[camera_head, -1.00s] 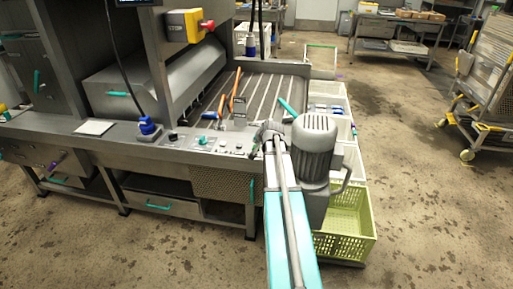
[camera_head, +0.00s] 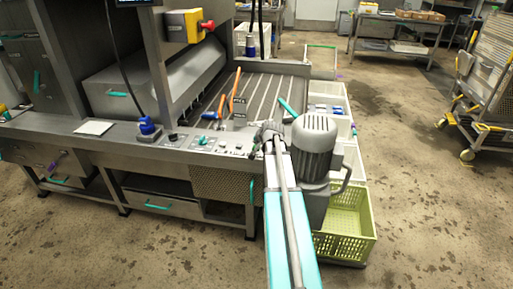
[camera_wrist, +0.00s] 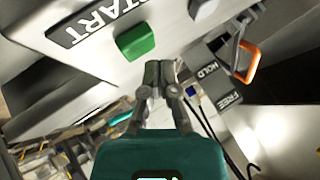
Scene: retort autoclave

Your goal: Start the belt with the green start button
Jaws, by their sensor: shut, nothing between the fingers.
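The green start button (camera_wrist: 136,41) is large in the wrist view, beside a dark label reading START (camera_wrist: 95,22). In the head view a small green button (camera_head: 203,140) sits on the front control panel (camera_head: 222,147) of the steel machine. My gripper (camera_wrist: 161,70) is shut and empty. In the wrist view its fingertips appear just below and right of the green button; I cannot tell whether they touch it. In the head view the fingers are not clearly distinguishable. The belt bed (camera_head: 265,90) lies behind the panel.
A grey motor (camera_head: 314,145) stands right beside my arm. A yellow-green crate (camera_head: 345,225) is below it. A yellow box with a red button (camera_head: 187,25) is on the machine post. HOLD and FREE labels (camera_wrist: 230,98) show near an orange handle (camera_wrist: 249,62).

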